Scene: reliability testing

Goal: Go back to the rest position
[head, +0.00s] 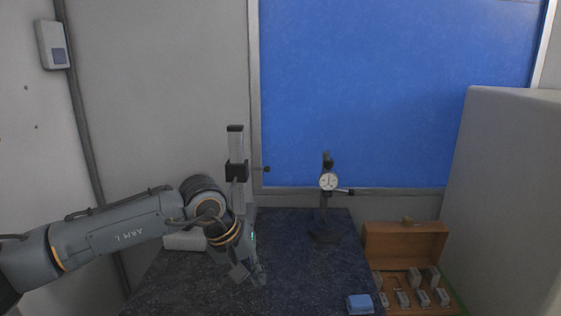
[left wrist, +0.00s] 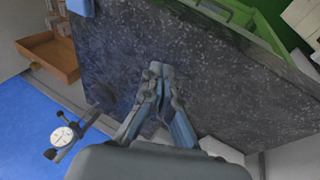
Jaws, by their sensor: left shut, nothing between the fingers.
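My left arm comes in from the left in the head view. Its gripper (head: 250,274) points down over the dark speckled granite slab (head: 300,285). In the left wrist view the two fingers of my left gripper (left wrist: 158,72) meet at the tips, with nothing between them. The slab (left wrist: 225,85) lies beyond the fingertips; I cannot tell the exact gap. My right gripper is in neither view.
A dial gauge (head: 328,181) on a stand is at the slab's back. A grey height gauge (head: 236,160) stands behind my left wrist. A blue block (head: 360,304) is at the front right. An open wooden box (head: 405,242) holds several metal blocks. A grey cabinet (head: 500,180) stands right.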

